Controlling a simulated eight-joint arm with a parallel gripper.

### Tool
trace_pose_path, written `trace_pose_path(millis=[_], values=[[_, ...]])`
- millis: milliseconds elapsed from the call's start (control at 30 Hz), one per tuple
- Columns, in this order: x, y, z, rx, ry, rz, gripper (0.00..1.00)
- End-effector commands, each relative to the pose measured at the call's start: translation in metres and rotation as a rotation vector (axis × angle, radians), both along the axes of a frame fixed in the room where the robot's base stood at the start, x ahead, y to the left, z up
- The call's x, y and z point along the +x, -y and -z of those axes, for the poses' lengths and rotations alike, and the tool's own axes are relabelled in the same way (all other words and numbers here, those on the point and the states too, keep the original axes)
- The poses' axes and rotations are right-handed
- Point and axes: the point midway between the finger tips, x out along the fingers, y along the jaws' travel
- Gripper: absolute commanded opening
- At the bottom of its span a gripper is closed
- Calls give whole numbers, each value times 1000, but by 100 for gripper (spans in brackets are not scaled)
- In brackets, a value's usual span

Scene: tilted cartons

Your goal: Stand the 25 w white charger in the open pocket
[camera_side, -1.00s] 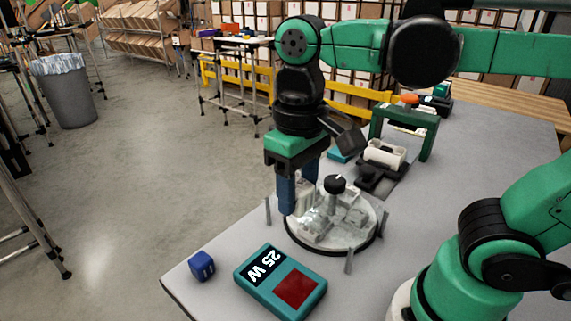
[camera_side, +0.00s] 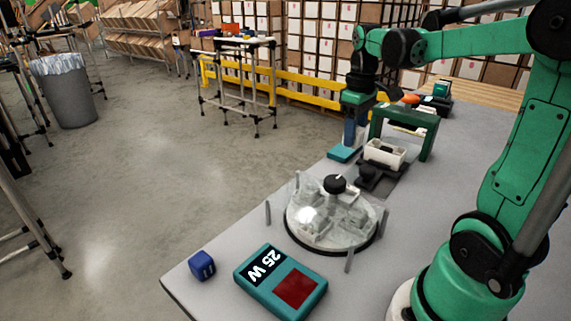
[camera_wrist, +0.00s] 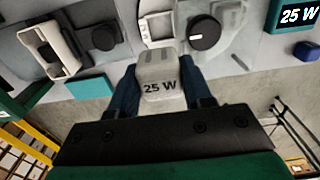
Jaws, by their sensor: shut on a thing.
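My gripper (camera_wrist: 160,82) is shut on the white charger (camera_wrist: 158,72) marked "25 W", which sits between the two blue fingers in the wrist view. In the side view my gripper (camera_side: 353,132) is at the left of the green frame, above the teal block; the charger cannot be made out there. A small white carton with an open pocket (camera_side: 385,152) sits on a black mount by the green frame (camera_side: 428,140). The carton also shows at upper left in the wrist view (camera_wrist: 48,45), apart from the charger.
A round turntable (camera_side: 333,240) with clear compartments and a black knob (camera_side: 335,184) stands mid-table. A teal block (camera_side: 343,154) lies at the table's left edge. In front are a teal "25 W" panel (camera_side: 281,282) with a red square and a blue cube (camera_side: 202,266).

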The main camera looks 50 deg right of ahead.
Motion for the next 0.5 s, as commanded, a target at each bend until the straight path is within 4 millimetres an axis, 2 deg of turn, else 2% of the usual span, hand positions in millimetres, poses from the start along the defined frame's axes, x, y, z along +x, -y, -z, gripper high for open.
trace_pose_path(millis=[300, 500], values=[[0, -1, 53, 0, 0, 1, 0], [0, -1, 77, 0, 0, 1, 0]])
